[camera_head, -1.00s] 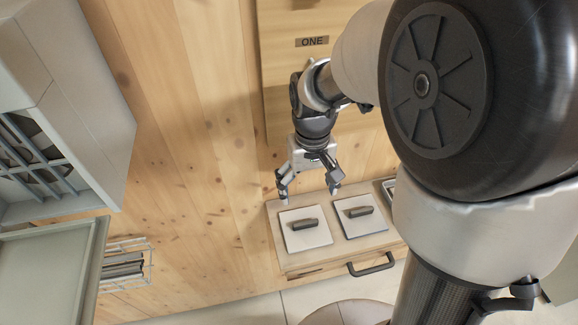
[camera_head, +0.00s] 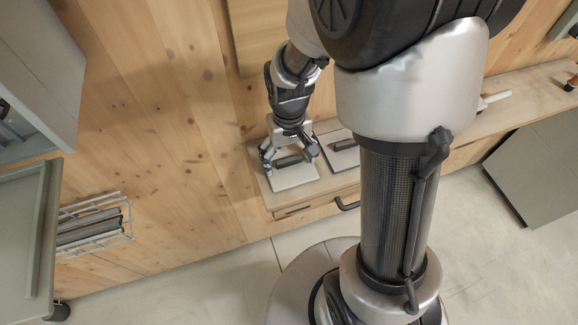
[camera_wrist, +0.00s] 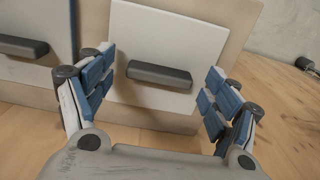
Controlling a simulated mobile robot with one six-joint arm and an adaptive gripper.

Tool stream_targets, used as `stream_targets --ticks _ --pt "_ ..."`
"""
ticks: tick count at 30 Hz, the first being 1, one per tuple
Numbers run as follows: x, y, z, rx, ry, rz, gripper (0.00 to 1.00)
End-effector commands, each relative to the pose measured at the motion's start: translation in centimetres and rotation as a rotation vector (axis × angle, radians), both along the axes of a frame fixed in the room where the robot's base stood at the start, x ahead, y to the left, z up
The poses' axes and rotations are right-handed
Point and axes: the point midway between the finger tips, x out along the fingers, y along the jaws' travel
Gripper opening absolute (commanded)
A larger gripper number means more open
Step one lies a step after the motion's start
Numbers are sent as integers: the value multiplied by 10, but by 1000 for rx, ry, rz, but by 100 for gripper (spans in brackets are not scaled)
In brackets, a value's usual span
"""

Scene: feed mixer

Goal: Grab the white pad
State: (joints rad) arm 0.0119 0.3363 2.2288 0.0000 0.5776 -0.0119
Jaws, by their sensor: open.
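The white pad (camera_head: 294,177) is a flat white square with a dark grey bar handle (camera_head: 288,161) on top. It lies on the wooden drawer shelf at the wall. In the wrist view the white pad (camera_wrist: 185,40) fills the middle, and its handle (camera_wrist: 158,75) sits between my fingers. My gripper (camera_head: 290,156) is open over this pad, one finger on each side of the handle; in the wrist view my gripper (camera_wrist: 157,95) shows blue finger pads apart from the handle. I cannot tell the exact height above it.
A second white pad with a dark handle (camera_head: 341,144) lies just to the right; it also shows at left in the wrist view (camera_wrist: 35,75). A wire rack (camera_head: 95,228) hangs on the wall at left. A grey cabinet (camera_head: 30,70) stands upper left.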

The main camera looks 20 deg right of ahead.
Motion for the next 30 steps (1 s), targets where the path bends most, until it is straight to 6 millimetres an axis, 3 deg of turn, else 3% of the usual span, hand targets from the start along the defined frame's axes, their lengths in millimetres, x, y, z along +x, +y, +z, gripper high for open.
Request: stream_targets --ticks 6,26,30 --pt "0 0 -1 0 -1 0 82" --pt "0 0 -1 0 -1 0 38" --pt "0 0 -1 0 -1 0 36"
